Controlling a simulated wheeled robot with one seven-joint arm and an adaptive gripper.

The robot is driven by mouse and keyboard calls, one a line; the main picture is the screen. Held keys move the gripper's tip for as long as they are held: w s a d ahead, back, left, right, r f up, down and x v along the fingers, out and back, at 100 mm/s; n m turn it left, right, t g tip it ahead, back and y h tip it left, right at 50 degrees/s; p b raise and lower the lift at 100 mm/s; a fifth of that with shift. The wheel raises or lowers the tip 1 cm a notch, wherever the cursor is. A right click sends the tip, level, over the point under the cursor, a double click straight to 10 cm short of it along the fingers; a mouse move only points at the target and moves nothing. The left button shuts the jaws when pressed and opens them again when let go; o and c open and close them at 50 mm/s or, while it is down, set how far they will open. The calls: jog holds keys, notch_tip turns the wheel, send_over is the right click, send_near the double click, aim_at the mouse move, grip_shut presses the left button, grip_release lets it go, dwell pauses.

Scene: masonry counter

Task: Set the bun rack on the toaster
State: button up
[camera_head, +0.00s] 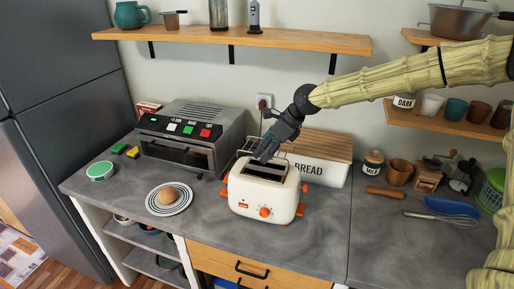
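A cream toaster (262,197) with orange knobs and levers stands upright on the grey counter, its dark slots facing up. A thin wire frame, likely the bun rack (246,146), shows at the toaster's upper left, beside my gripper. I cannot tell whether it touches the toaster or stands clear of it. My gripper (268,151) points down over the back of the toaster's top, close to the wire frame. Its fingers are small and dark here, and I cannot tell whether they hold the frame. A bun (168,195) lies on a striped plate (156,208) at the left.
A toaster oven (190,135) stands behind left, and a white bread box (325,172) with a wooden lid stands behind right. A wooden shelf (290,42) hangs above. Counter in front right of the toaster is clear.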

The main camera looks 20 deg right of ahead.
jog(key=shift+f+b, duration=1.45)
jog(key=shift+f, duration=1.1)
jog(key=shift+a+r, duration=0.1)
jog(key=shift+a, duration=0.1)
jog(key=shift+f, duration=0.45)
jog(key=o, duration=0.9)
jog(key=shift+r, duration=0.1)
